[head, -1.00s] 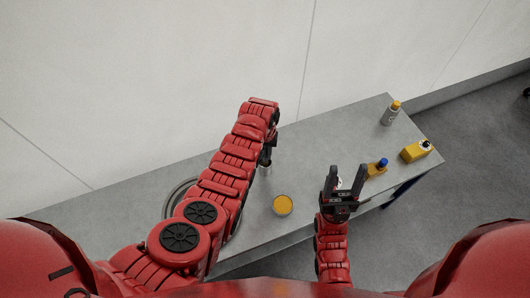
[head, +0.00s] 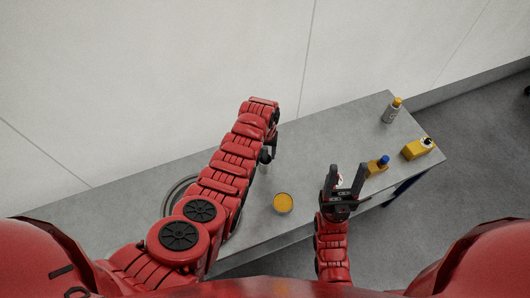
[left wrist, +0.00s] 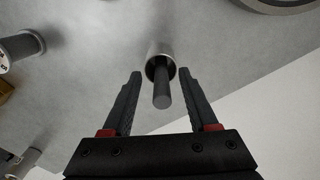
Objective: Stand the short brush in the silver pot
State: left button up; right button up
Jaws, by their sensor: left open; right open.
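The silver pot (left wrist: 157,56) is on the grey bench in the left wrist view, just beyond my left fingertips. The short brush (left wrist: 162,92) shows as a dark, round handle coming out of the pot's mouth toward the camera. Its lower end is hidden inside the pot. My left gripper (left wrist: 136,78) is open, with one finger on each side of the handle and a gap to both. In the head view my left gripper (head: 267,154) is partly behind my arm, and I cannot make out the pot or brush there. My right gripper (head: 345,170) is open near the bench's front edge.
A can with an orange top (head: 283,203) stands between my arms. A bottle (head: 392,110), a yellow box (head: 417,149) and a yellow block with a blue top (head: 378,166) are at the right end. A grey ring (head: 174,192) lies partly under my left arm. A wall runs behind.

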pick_arm(q)
notch_tip(320, 180, up, 17)
jog(key=p, duration=0.5)
jog(key=shift+r, duration=0.2)
dwell(0.8)
